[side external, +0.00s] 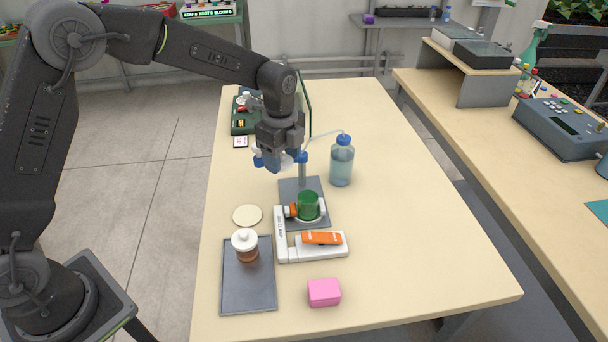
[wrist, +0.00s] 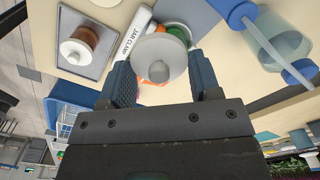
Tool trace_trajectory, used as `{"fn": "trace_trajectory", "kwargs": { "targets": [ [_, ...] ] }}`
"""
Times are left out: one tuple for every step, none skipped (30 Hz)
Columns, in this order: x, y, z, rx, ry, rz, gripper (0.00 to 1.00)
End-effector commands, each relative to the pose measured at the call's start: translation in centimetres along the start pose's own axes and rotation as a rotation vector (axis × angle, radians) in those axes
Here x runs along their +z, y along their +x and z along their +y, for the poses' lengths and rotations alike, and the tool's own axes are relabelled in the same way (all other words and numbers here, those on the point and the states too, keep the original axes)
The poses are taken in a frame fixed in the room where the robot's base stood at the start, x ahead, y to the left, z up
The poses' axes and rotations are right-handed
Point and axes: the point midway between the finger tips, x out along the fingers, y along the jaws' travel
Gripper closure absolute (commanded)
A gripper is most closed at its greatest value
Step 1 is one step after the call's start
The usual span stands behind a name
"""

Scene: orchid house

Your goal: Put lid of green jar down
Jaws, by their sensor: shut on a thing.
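My gripper (side external: 279,161) is above the table, behind and left of the green jar. In the wrist view its blue fingers (wrist: 162,76) are shut on a round pale lid (wrist: 159,55), held clear of the table. The green jar (side external: 308,206) stands without a lid in the jar clamp (side external: 281,235); the wrist view shows part of the green jar (wrist: 178,33) behind the lid. A round cream disc (side external: 247,215) lies bare on the table, left of the clamp.
A brown jar with a white lid (side external: 245,243) stands on a grey tray (side external: 250,296). A pink box (side external: 324,292) is at the front. A wash bottle (side external: 342,163) stands right of my gripper. The table's right side is clear.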

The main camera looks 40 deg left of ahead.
Motion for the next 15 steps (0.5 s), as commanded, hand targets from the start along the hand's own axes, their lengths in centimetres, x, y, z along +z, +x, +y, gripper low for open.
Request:
{"fn": "trace_trajectory", "kwargs": {
  "targets": [
    [1.2,-0.7,0.3,-0.001,-0.005,0.0,0.64],
    [1.7,-1.1,0.4,-0.001,-0.004,0.0,0.64],
    [2.4,-1.4,0.6,0.0,-0.004,0.0,0.64],
    [2.8,-1.7,0.7,0.0,-0.004,0.0,0.64],
    [3.2,-1.9,0.8,-0.001,-0.002,0.0,0.64],
    [3.6,-2.2,0.9,-0.001,-0.002,0.0,0.64],
    [4.0,-2.4,0.9,0.0,-0.002,0.0,0.64],
    [4.2,-2.5,1.0,0.001,-0.002,0.0,0.64],
    [4.6,-2.7,1.2,0.001,-0.001,0.0,0.64],
    [5.0,-2.8,1.3,0.001,-0.001,0.0,0.64],
    [5.4,-2.7,1.5,0.002,-0.003,0.0,0.64],
    [6.0,-2.6,1.9,0.002,-0.003,0.0,0.64],
    [6.6,-2.5,2.3,0.004,-0.004,0.0,0.64],
    [7.2,-2.3,2.7,0.004,-0.006,0.0,0.64],
    [8.1,-2.0,3.3,0.004,-0.006,0.0,0.64]
  ]
}}
